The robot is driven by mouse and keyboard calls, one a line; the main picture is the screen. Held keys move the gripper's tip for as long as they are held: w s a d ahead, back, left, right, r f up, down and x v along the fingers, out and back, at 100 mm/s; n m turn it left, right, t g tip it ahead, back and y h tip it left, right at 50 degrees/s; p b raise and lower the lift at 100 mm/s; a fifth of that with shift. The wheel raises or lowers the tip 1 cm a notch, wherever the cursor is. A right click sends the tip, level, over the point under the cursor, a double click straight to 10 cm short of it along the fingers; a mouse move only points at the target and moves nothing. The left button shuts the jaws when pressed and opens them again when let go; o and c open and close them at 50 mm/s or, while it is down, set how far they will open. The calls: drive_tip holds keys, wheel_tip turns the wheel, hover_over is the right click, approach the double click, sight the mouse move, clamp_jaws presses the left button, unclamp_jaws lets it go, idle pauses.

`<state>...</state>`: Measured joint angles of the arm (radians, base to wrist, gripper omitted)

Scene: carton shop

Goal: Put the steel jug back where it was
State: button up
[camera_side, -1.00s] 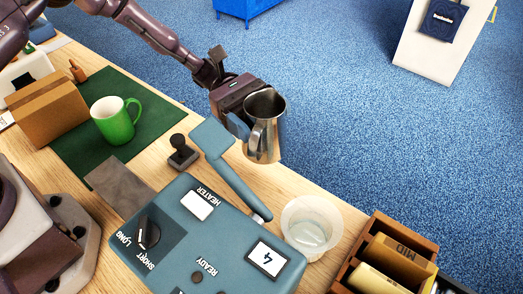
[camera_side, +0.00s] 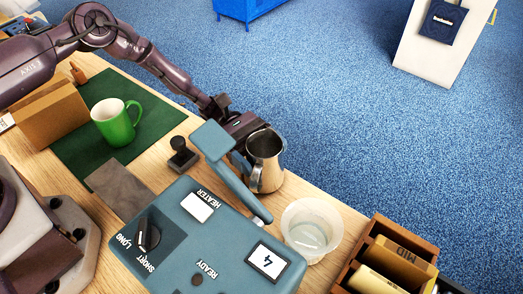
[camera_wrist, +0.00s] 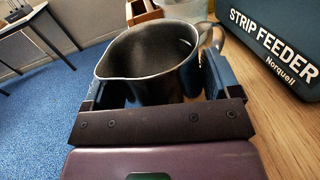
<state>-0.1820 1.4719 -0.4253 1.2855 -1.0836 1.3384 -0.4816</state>
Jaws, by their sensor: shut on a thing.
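The steel jug (camera_side: 266,162) is upright behind the strip feeder's lever, near the far edge of the bench in the side view. My gripper (camera_side: 248,150) is shut on the jug from its left side, partly hidden behind the lever. In the wrist view the jug (camera_wrist: 160,62) sits between my two fingers, its spout to the left and its handle to the right. The jug's base looks at or close to the bench top; I cannot tell whether it touches.
The blue-grey strip feeder (camera_side: 208,240) with its raised lever (camera_side: 232,172) stands just in front of the jug. A clear plastic tub (camera_side: 311,228) and a wooden divider box (camera_side: 390,262) are to the right. A black stamp (camera_side: 182,155) and green mug (camera_side: 116,122) are left.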

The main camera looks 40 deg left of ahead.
drive_tip(key=o, duration=1)
drive_tip(key=shift+f, duration=0.1)
drive_tip(key=v, duration=1.2)
drive_tip(key=s+a+r+m+y, duration=0.1)
drive_tip(key=s+r+m+y, duration=0.25)
drive_tip(key=r, duration=0.35)
drive_tip(key=s+a+r+m+t+y, duration=0.1)
drive_tip(key=s+r+m+y, duration=0.2)
drive_tip(key=r, duration=0.4)
drive_tip(key=s+r+m+y, duration=0.1)
drive_tip(key=r+m+y, duration=0.2)
drive_tip(key=r+y, duration=0.3)
drive_tip(key=s+a+r+m+t+y, duration=0.2)
drive_tip(key=s+a+r+t, duration=0.1)
drive_tip(key=s, duration=0.5)
drive_tip(key=s+a+r+m+t+y, duration=0.3)
drive_tip(key=s+a+r+t, duration=0.1)
drive_tip(key=s+r, duration=0.3)
drive_tip(key=shift+s+a+m+t, duration=0.35)
drive_tip(key=shift+s+t, duration=0.35)
drive_tip(key=shift+s, duration=0.4)
